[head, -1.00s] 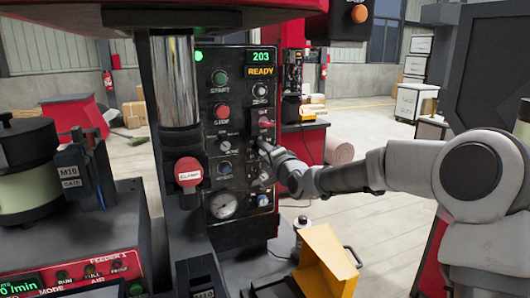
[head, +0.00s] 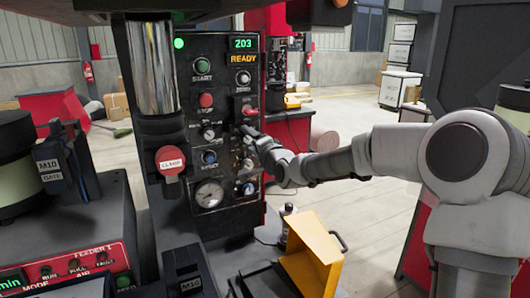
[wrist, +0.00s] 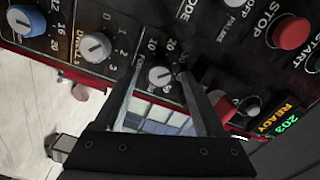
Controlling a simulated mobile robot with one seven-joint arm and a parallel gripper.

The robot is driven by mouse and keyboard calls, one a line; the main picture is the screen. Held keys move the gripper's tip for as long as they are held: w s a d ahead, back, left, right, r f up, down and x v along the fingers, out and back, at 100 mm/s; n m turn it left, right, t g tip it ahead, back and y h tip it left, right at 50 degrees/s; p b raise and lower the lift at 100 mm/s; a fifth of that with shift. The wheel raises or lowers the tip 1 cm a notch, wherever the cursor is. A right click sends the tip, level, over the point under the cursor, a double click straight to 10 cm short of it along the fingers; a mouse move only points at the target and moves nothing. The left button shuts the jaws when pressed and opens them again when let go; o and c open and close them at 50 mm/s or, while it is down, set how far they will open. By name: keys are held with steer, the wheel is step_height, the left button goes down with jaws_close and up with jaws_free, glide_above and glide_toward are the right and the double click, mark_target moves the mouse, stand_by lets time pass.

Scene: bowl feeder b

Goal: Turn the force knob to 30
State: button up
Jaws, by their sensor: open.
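In the head view my gripper (head: 250,133) is at the panel's right side, and the knob is hidden or too small to make out there.
The dwell knob (wrist: 95,46) and a blue knob (wrist: 26,20) sit beside the force knob. A red switch (head: 247,108) is just above my gripper, close to one finger. A gauge (head: 209,194) and a yellow chute (head: 312,255) are lower. Open floor lies right of the panel.

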steer(key=p+v, duration=0.3)
steer(key=v, duration=1.3)
steer(key=shift+s, duration=0.3)
steer(key=shift+d, duration=0.1)
